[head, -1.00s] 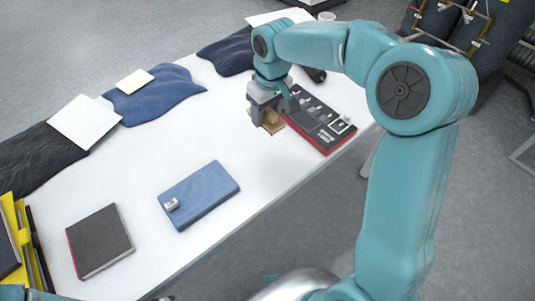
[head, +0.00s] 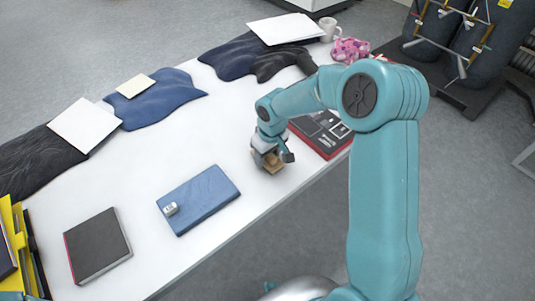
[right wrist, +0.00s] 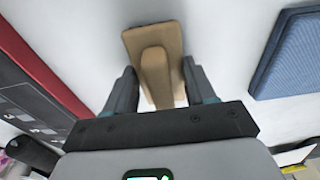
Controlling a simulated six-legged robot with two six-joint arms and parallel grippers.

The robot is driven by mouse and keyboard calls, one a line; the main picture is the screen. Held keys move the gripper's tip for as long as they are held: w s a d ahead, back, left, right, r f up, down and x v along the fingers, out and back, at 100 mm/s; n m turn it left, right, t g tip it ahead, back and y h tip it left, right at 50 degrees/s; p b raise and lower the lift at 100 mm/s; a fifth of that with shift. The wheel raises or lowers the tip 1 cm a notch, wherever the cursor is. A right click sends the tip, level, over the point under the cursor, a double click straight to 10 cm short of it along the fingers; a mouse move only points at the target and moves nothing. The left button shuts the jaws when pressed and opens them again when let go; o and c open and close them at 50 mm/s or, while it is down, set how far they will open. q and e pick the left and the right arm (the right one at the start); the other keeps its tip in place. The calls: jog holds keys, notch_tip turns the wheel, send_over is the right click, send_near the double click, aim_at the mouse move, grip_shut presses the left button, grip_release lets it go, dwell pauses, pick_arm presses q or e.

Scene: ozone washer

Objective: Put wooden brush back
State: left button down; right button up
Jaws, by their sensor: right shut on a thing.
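The wooden brush (head: 272,162) is light brown, with a flat block and a raised grip. My right gripper (head: 270,157) is shut on it over the white table (head: 150,170), and the gripper partly hides it in the head view. In the right wrist view the brush (right wrist: 152,48) sits between the two fingers, its block extending beyond the fingertips. I cannot tell whether it touches the table. My left gripper is not in view.
A black case with a red edge (head: 322,134) lies behind the gripper, partly hidden by my arm. A blue book (head: 205,197) lies to the front left, a dark book (head: 98,245) farther left. Dark cloths (head: 160,97) line the far edge. White table is clear between.

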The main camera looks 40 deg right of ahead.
aim_at(271, 155)
jog(key=shift+f, duration=0.1)
jog(key=o, duration=1)
jog(key=shift+r, duration=0.3)
jog(key=r, duration=0.4)
jog(key=s+r, duration=0.1)
jog(key=r, duration=0.6)
jog(key=shift+s+r+p, duration=0.25)
jog(key=shift+r+p, duration=0.05)
jog(key=shift+p, duration=0.05)
